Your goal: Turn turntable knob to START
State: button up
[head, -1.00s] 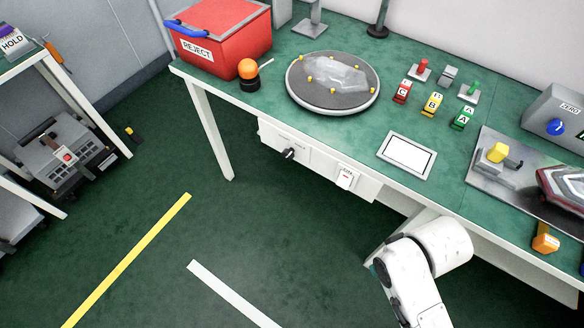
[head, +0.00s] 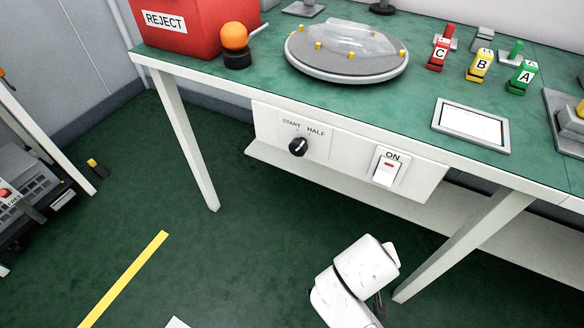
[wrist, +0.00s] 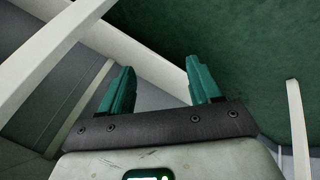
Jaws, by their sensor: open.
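The black turntable knob (head: 298,147) sits on the white panel (head: 262,128) under the bench's front edge in the head view. The words START and HALF are printed above it. Its white pointer line tilts up and to the right, toward HALF. The round grey turntable (head: 300,68) stands on the bench above, with a clear lamp cover on it. My gripper (wrist: 160,84) shows in the wrist view with two green fingers apart and nothing between them. In the head view my white arm is below and right of the knob, and the fingers are out of sight there.
A white switch (head: 388,170) marked ON is right of the knob. A bench leg (head: 187,140) stands at left, another (head: 465,243) at right. A red REJECT bin (head: 185,45) and an orange-topped post (head: 235,40) are on the bench. The floor before the panel is clear.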

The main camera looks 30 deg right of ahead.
jog(key=w+a+r+m+t+h, duration=0.25)
jog(key=w+a+r+h, duration=0.3)
jog(key=w+r, duration=0.3)
jog(key=m+t+h, duration=0.2)
jog(key=t+h, duration=0.2)
jog(key=t, duration=0.2)
send_near(295, 150)
jog(key=shift+y, duration=0.25)
jog(key=b+x, duration=0.1)
jog(key=x, duration=0.8)
jog(key=shift+s+r+b, duration=0.1)
jog(key=shift+r+b, duration=0.05)
jog(key=shift+b, duration=0.25)
jog(key=c, duration=1)
